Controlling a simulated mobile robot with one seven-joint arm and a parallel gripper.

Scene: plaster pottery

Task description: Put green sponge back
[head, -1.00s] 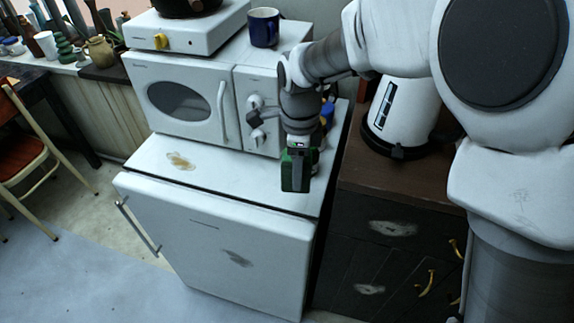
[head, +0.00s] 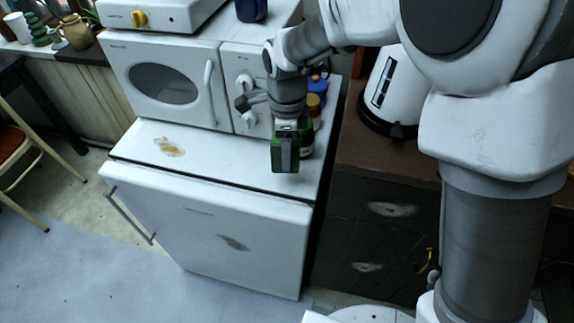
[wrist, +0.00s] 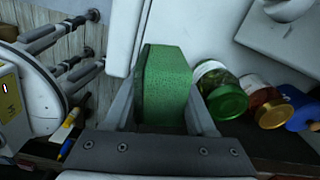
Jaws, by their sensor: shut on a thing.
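The green sponge (wrist: 165,85) is a thick block between the two fingers of my gripper (wrist: 160,112) in the wrist view. My gripper (head: 287,158) is shut on the sponge, which shows as green edges (head: 277,157) beside a grey finger in the head view. It hangs over the front right part of the white fridge top, in front of the microwave. The gripper hides part of the sponge, and I cannot tell how high it is above the fridge top.
Jars with green (wrist: 229,102), yellow (wrist: 275,115) and blue (wrist: 305,112) lids stand close to the sponge's right. The microwave (head: 165,82) stands behind on the fridge (head: 215,225). A white kettle (head: 386,92) is on the dark cabinet (head: 365,150).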

